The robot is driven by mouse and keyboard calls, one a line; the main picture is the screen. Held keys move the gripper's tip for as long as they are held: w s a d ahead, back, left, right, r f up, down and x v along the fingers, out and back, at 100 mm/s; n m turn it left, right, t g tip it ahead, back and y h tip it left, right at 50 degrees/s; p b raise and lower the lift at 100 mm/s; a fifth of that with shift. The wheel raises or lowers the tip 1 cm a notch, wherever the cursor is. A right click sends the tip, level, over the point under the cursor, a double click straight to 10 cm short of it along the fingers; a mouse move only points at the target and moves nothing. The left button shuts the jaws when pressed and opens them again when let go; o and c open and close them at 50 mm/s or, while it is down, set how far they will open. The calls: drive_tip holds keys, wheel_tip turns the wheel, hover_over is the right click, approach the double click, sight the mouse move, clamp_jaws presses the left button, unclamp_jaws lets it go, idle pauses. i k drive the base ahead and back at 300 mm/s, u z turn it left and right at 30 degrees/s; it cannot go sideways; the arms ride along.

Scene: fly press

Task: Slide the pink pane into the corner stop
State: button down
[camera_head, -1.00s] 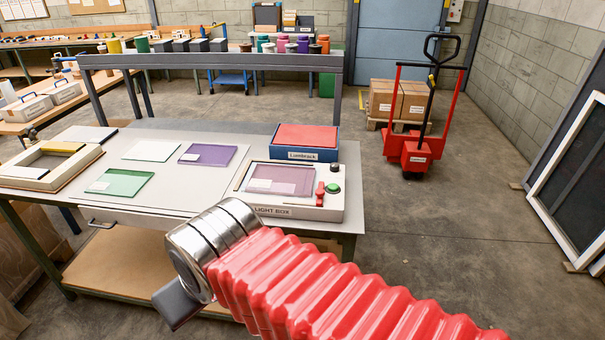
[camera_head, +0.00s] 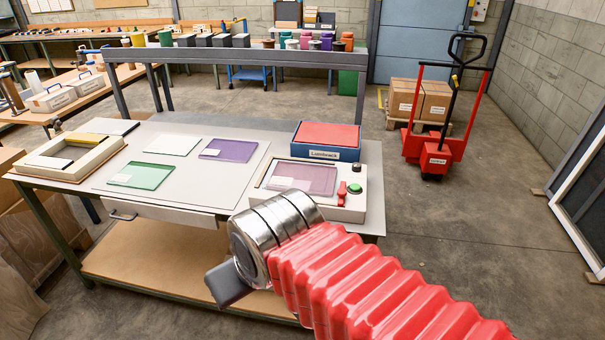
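The pink pane (camera_head: 310,178) lies flat on the top of the white light box (camera_head: 350,208), at the right end of the bench. It has a pale label near its left side. I cannot clearly make out a corner stop; the pane's edges are small in this view. My gripper (camera_head: 228,287) shows only as a dark grey piece below the silver wrist, in front of the bench's front edge. It is apart from the pane, nearer the camera. Its fingertips are mostly hidden, so its opening cannot be judged.
Green (camera_head: 142,175), clear (camera_head: 173,145) and purple (camera_head: 229,150) panes lie on the bench mat. A blue Lumbrack box (camera_head: 325,153) stands behind the light box, which has a red lever (camera_head: 342,193) and green button (camera_head: 355,188). A frame tray (camera_head: 105,152) sits left.

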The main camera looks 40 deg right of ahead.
sight(311, 179)
drive_tip(key=u, duration=0.1)
drive_tip(key=i, duration=1)
drive_tip(key=z, duration=0.1)
